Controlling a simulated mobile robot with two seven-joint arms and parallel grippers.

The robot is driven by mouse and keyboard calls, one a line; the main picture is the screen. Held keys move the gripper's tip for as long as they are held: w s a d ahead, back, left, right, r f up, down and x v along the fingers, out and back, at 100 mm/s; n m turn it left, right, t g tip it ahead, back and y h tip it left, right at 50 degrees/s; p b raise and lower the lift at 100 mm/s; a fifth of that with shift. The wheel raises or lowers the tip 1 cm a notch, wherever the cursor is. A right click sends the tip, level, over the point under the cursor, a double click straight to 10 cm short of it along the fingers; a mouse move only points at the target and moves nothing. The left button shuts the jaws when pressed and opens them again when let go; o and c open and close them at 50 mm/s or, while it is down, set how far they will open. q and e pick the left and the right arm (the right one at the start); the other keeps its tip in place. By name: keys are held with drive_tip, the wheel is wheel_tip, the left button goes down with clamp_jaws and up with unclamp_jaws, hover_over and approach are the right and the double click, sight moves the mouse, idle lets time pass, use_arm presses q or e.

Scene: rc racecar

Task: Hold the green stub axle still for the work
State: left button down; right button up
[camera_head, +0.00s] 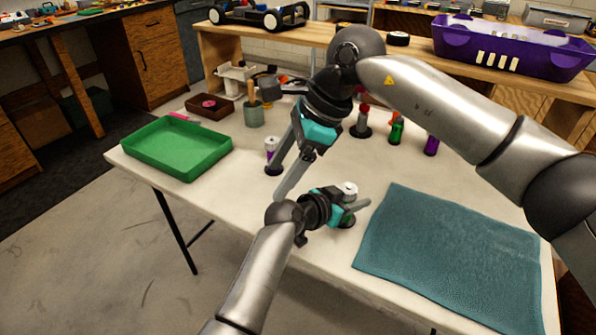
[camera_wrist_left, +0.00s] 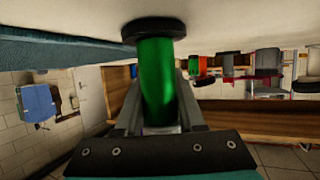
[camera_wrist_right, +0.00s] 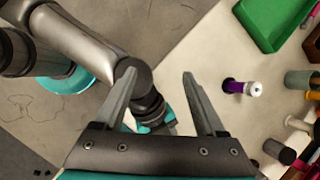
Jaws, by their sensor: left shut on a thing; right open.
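The green stub axle stands on its black disc base in the left wrist view (camera_wrist_left: 156,75), where the picture is upside down with the table at the top. My left gripper (camera_wrist_left: 158,105) is shut around its green body. In the head view the axle's pale top (camera_head: 350,188) shows just past my left gripper (camera_head: 350,207), which covers much of the body. My right gripper (camera_wrist_right: 158,95) is open and empty, above my left forearm in its wrist view. In the head view the right gripper (camera_head: 284,168) is close to a purple, white-topped axle (camera_head: 270,145).
A teal mat (camera_head: 450,250) lies right of the held axle. A green tray (camera_head: 180,150) sits at the table's left. A purple crate (camera_head: 512,48) and a car chassis (camera_head: 258,15) are on the back shelf.

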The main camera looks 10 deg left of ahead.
drive_tip(key=n, duration=0.1)
drive_tip(key=n+t+h, duration=0.5)
drive_tip(key=n+h, duration=0.2)
drive_tip(key=n, duration=0.1)
approach(349, 188)
drive_tip(key=x, duration=0.8)
drive_tip(key=shift+w+f, duration=0.1)
drive_tip(key=shift+f, duration=0.2)
drive_tip(key=shift+c, duration=0.3)
clamp_jaws()
